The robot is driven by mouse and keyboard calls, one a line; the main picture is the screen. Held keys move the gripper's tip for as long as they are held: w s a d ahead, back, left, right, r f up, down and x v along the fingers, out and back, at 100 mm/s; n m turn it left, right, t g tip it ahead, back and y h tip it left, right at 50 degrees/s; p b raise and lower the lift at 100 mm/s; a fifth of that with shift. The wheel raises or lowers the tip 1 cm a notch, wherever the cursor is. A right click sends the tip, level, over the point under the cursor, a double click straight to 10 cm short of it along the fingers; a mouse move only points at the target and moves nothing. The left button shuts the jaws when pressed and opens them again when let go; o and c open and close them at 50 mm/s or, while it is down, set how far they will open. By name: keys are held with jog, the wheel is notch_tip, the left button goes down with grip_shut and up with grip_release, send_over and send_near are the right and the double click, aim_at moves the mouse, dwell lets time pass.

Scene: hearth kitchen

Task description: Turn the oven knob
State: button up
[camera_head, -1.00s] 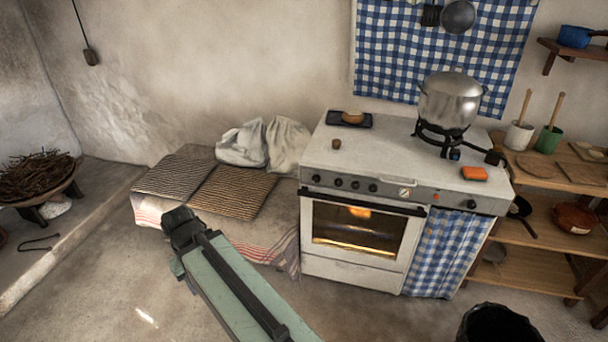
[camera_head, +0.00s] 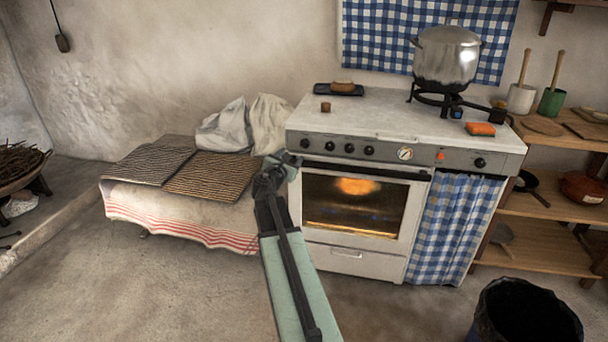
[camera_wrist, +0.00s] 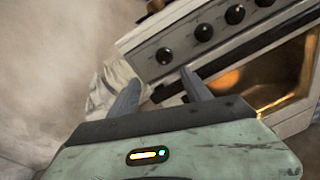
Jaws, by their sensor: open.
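The white oven (camera_head: 355,215) stands against the wall, its window lit orange inside. Its grey control panel (camera_head: 385,152) carries a row of black knobs, a round dial (camera_head: 405,153) and an orange-red button or light (camera_head: 440,156). The leftmost knob (camera_head: 305,143) is just above my gripper (camera_head: 281,161) in the head view. In the wrist view several knobs show, the nearest one (camera_wrist: 164,56) lying ahead of and between the fingers. My gripper (camera_wrist: 158,86) is open and empty, apart from the knobs. Which knob is the oven's cannot be told.
A cloth-covered bench (camera_head: 180,208) with dark mats is at left. A black bin (camera_head: 527,312) stands at front right.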

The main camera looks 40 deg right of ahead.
aim_at(304, 145)
jog(key=w+d+n, duration=0.1)
jog(key=d, duration=0.2)
jog(key=w+d+n+t, duration=0.1)
jog(key=w+d+n, duration=0.1)
jog(key=d, duration=0.2)
jog(key=w+d+f+n+b, duration=0.1)
jog(key=d+n, duration=0.1)
jog(key=d, duration=0.1)
jog(key=shift+w+d+t, duration=0.15)
jog(key=shift+d+t, duration=0.25)
jog(key=c, duration=1.2)
jog(key=shift+d+r, duration=0.1)
jog(key=shift+d, duration=0.15)
grip_shut()
jog(key=shift+a, duration=0.3)
